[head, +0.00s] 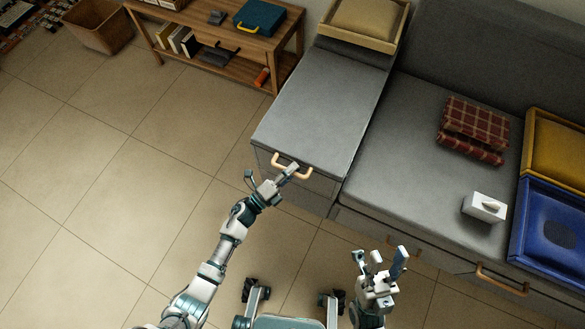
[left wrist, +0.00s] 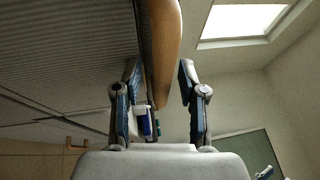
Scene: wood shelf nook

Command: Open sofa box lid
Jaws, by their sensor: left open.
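The sofa box has a flat grey padded lid (head: 325,108), left of the seat. The lid looks closed. A tan curved handle (head: 303,174) is at its front edge. My left gripper (head: 270,173) is open at the handle, with one finger over it and the other out to the left. In the left wrist view the handle (left wrist: 163,45) runs between the two spread fingers of my left gripper (left wrist: 159,95), with gaps at both sides. My right gripper (head: 380,260) is spread open and empty, in front of the sofa.
A beige cushion in a wooden tray (head: 358,22) is at the box's far end. A folded plaid blanket (head: 473,128), tissue box (head: 485,207), yellow bin (head: 557,150) and blue bin (head: 548,225) are on the seat. A wooden shelf (head: 222,62) stands behind; floor at left is clear.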

